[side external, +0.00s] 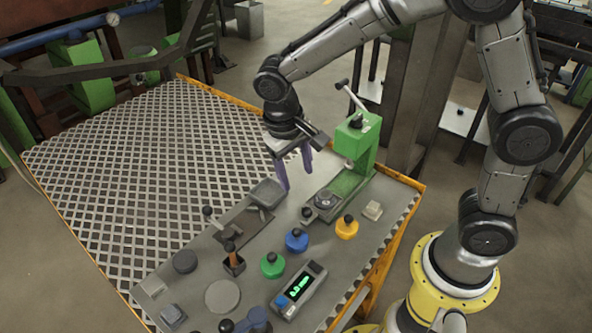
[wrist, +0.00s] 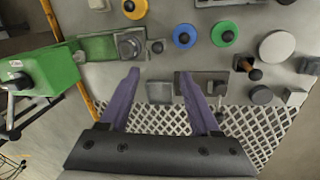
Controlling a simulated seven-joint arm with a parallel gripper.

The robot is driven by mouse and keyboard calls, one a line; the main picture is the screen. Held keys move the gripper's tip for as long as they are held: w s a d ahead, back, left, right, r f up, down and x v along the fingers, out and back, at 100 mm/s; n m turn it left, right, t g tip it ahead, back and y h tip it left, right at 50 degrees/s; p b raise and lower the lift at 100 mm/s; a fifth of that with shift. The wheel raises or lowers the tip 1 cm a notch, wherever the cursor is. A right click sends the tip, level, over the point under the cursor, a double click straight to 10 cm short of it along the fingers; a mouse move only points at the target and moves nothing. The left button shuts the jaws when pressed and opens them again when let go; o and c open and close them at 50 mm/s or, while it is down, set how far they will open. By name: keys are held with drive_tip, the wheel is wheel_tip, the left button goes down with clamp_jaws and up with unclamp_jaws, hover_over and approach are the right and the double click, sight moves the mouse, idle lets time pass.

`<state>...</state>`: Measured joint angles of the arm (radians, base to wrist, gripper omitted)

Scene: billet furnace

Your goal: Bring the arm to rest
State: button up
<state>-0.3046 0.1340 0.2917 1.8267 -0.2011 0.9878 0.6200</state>
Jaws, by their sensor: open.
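My gripper (side external: 294,170) hangs above the work table (side external: 225,290), with its purple fingers pointing down. A grey square dish (side external: 267,193) lies below and to the left of the fingers in the side view. The green press (side external: 357,150) stands to the right of my gripper, with its lever raised. It also shows at the left of the wrist view (wrist: 45,70).
Blue (side external: 296,240), green (side external: 272,265) and yellow (side external: 347,227) knobbed pieces stand on the table. A scale with a lit display (side external: 300,288) lies near the front. A metal grating (side external: 120,165) covers the left side and looks clear. A dark post (side external: 400,100) stands behind the press.

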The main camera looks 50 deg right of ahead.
drive_tip(key=s+d+r+m+t+y, duration=0.15)
drive_tip(key=s+d+r+t, duration=0.4)
drive_tip(key=r, duration=0.65)
drive_tip(key=s+d+f+n, duration=0.1)
drive_tip(key=s+n, duration=0.2)
drive_tip(key=s, duration=0.9)
drive_tip(key=shift+s+d+n+y, duration=0.25)
drive_tip(key=shift+s+n+y, duration=0.1)
